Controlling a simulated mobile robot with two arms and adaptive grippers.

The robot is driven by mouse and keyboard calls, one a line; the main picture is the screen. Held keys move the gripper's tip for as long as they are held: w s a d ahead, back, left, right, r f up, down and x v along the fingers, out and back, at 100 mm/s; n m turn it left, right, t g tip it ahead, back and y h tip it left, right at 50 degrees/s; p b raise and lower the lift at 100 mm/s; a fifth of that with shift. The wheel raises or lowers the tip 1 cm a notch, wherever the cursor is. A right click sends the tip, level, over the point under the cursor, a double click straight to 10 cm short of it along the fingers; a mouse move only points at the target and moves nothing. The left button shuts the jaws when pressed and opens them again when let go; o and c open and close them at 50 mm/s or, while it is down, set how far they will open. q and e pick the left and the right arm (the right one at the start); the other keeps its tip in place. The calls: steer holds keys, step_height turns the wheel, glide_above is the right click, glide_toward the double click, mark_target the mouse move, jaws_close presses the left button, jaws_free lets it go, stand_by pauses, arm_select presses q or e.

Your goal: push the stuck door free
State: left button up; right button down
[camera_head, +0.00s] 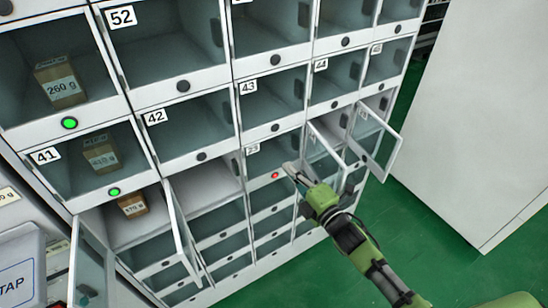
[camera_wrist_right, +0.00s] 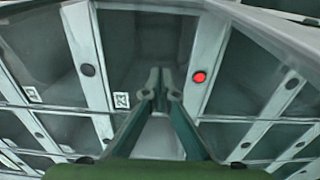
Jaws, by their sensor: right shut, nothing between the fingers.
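The door with the red light (camera_head: 258,163) is in the middle of the cabinet, below compartment 43. In the right wrist view the fingertips (camera_wrist_right: 160,92) point at the door; contact is unclear. My left gripper is out of view.
Open doors stick out on both sides: one on the left (camera_head: 182,235), two on the right (camera_head: 325,150) (camera_head: 379,142). Boxes (camera_head: 133,205) sit in left compartments, two with green lights (camera_head: 69,123). A white cabinet (camera_head: 480,110) stands right, with green floor between.

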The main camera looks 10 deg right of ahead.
steer(key=shift+w+a, duration=0.1)
steer(key=shift+w, duration=0.25)
stand_by(0.4)
steer(key=shift+r, duration=0.1)
steer(key=shift+s, duration=0.1)
steer(key=shift+s, duration=0.25)
steer(key=p+v, duration=0.5)
steer(key=v, duration=2)
stand_by(0.6)
